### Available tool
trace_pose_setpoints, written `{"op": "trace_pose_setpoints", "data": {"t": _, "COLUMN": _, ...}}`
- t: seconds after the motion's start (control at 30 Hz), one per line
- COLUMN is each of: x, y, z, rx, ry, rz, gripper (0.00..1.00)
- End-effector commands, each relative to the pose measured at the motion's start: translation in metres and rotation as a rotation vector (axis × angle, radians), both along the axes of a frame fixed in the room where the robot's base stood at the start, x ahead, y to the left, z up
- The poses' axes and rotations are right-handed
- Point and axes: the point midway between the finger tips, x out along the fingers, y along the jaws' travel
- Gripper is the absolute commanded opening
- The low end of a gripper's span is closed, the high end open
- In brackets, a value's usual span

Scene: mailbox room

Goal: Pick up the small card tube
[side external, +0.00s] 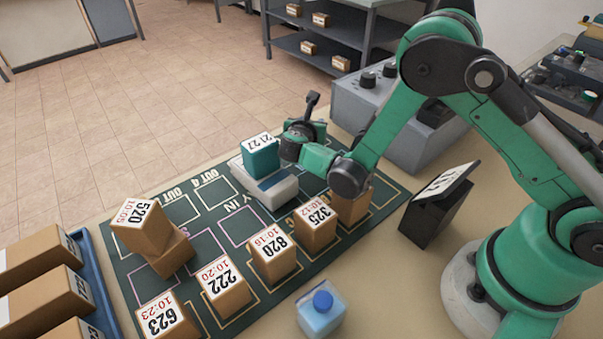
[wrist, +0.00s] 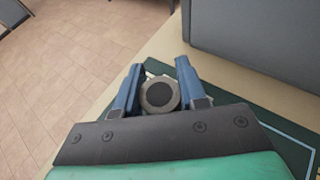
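In the wrist view, a round grey tube end with a dark centre, likely the small card tube (wrist: 160,93), sits between the two blue fingers of my gripper (wrist: 159,78). The fingers stand apart, one on each side of it. I cannot tell whether they press on it or only surround it. In the side view, my gripper end (side external: 291,150) is low over the far part of the green mat, right beside a teal box (side external: 261,158). My wrist hides the fingers there, and I cannot make out the tube in that view.
The teal box rests on a white stand (side external: 278,195). Numbered cartons, among them 325 (side external: 315,227) and 820 (side external: 272,257), line the mat's near side. A grey console (side external: 385,120) stands behind.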

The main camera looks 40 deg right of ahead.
Motion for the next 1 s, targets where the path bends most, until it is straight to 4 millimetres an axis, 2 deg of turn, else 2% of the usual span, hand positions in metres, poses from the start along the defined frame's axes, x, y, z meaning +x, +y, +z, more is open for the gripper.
{"op": "trace_pose_setpoints", "data": {"t": 0.03, "x": 0.000, "y": 0.000, "z": 0.000, "rx": 0.000, "ry": 0.000, "rz": 0.000, "gripper": 0.13}}
{"op": "trace_pose_setpoints", "data": {"t": 0.1, "x": 0.000, "y": 0.000, "z": 0.000, "rx": 0.000, "ry": 0.000, "rz": 0.000, "gripper": 0.00}}
{"op": "trace_pose_setpoints", "data": {"t": 0.4, "x": 0.000, "y": 0.000, "z": 0.001, "rx": 0.000, "ry": 0.000, "rz": 0.000, "gripper": 0.00}}
{"op": "trace_pose_setpoints", "data": {"t": 0.57, "x": 0.000, "y": 0.000, "z": 0.008, "rx": 0.000, "ry": 0.000, "rz": 0.000, "gripper": 0.00}}
{"op": "trace_pose_setpoints", "data": {"t": 0.77, "x": 0.000, "y": 0.000, "z": 0.030, "rx": 0.000, "ry": 0.000, "rz": 0.000, "gripper": 0.00}}
{"op": "trace_pose_setpoints", "data": {"t": 0.87, "x": 0.000, "y": 0.000, "z": 0.050, "rx": 0.000, "ry": 0.000, "rz": 0.000, "gripper": 0.00}}
{"op": "trace_pose_setpoints", "data": {"t": 1.0, "x": -0.001, "y": 0.000, "z": 0.087, "rx": 0.000, "ry": 0.000, "rz": 0.000, "gripper": 0.00}}
